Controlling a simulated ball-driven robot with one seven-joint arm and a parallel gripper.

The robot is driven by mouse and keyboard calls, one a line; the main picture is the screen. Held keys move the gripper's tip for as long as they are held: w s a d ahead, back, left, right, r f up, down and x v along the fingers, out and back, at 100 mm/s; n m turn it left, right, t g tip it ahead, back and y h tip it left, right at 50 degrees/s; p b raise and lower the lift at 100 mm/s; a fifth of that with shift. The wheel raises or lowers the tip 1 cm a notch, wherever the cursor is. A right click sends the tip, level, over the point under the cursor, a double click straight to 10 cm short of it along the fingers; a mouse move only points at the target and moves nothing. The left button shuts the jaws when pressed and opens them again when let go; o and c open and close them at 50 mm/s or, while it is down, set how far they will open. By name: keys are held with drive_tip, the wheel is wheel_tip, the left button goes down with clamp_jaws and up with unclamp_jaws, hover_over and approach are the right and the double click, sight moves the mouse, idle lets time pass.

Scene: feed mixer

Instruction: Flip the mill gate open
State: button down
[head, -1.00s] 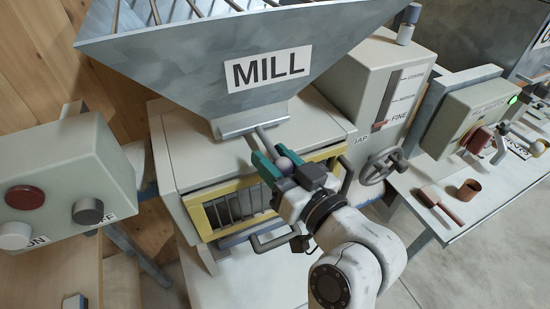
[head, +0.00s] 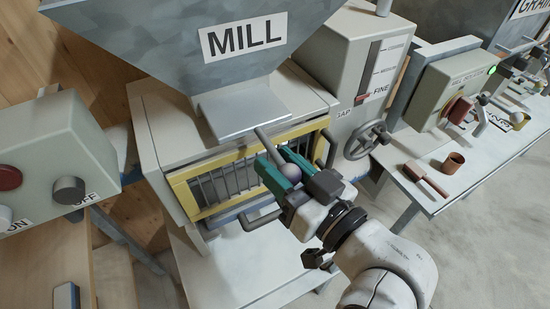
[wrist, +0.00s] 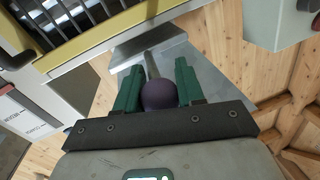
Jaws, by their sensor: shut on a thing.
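The mill gate (head: 243,104) is a flat grey metal plate at the hopper's bottom outlet, under the MILL sign; a broad part of it shows clear of the hopper. A thin rod (head: 263,138) runs from it to a dark purple-grey ball knob (head: 291,172). My gripper (head: 281,163), with green fingers, is shut on the gate handle, one finger on each side of the knob and rod. In the wrist view the knob (wrist: 159,95) sits between the fingers, with the rod (wrist: 151,64) leading to the plate (wrist: 148,46). The knob's underside is hidden.
The mill body (head: 165,140) has a yellow-framed grille (head: 215,184) just below the handle, close to my gripper. A handwheel (head: 368,140) stands to the right. An ON/OFF box (head: 70,150) is at the left. A bench (head: 430,165) with small items lies at the right.

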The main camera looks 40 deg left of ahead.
drive_tip(key=shift+f, duration=0.25)
drive_tip(key=c, duration=0.7)
unclamp_jaws()
drive_tip(key=shift+s+d+r, duration=0.1)
drive_tip(key=shift+d+r, duration=0.05)
drive_tip(key=shift+d, duration=0.05)
drive_tip(key=shift+s+d+b, duration=0.35)
drive_tip(key=shift+d+b, duration=0.15)
drive_tip(key=shift+d, duration=1.25)
drive_tip(key=shift+s+d+b, duration=0.35)
drive_tip(key=shift+d+b, duration=0.15)
drive_tip(key=shift+d, duration=1.3)
drive_tip(key=shift+s+d+b, duration=0.35)
drive_tip(key=shift+d+b, duration=0.15)
drive_tip(key=shift+d, duration=1.25)
